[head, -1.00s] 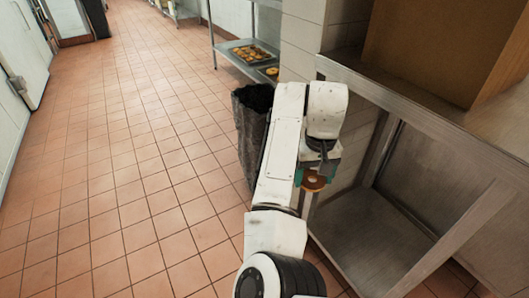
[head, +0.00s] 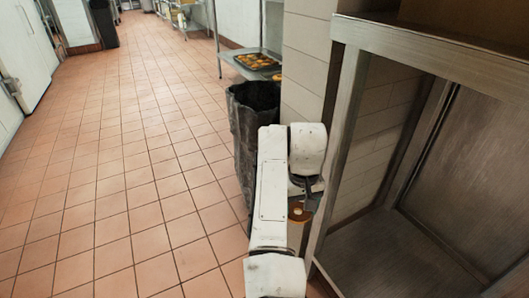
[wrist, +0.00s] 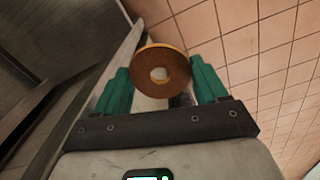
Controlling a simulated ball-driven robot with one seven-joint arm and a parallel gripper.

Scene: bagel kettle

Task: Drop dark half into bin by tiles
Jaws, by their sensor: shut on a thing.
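The dark half (wrist: 175,82) is a round brown bagel half with a hole in the middle. It sits between the green fingers of my gripper (wrist: 160,84) in the wrist view, and the gripper is shut on it. In the head view the bagel half (head: 300,212) shows small below my gripper, partly hidden by my arm. The bin (head: 241,130) is dark and open-topped, lined in black, and stands on the tiles by the white tiled wall. My arm covers part of its near side. The held bagel half is apart from the bin, nearer to me.
A metal table with a lower shelf (head: 370,255) stands close on the right. Beyond the bin is a rack with a tray of baked goods (head: 257,62). Another dark bin (head: 103,24) stands far off. The tiled floor (head: 130,170) on the left is clear.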

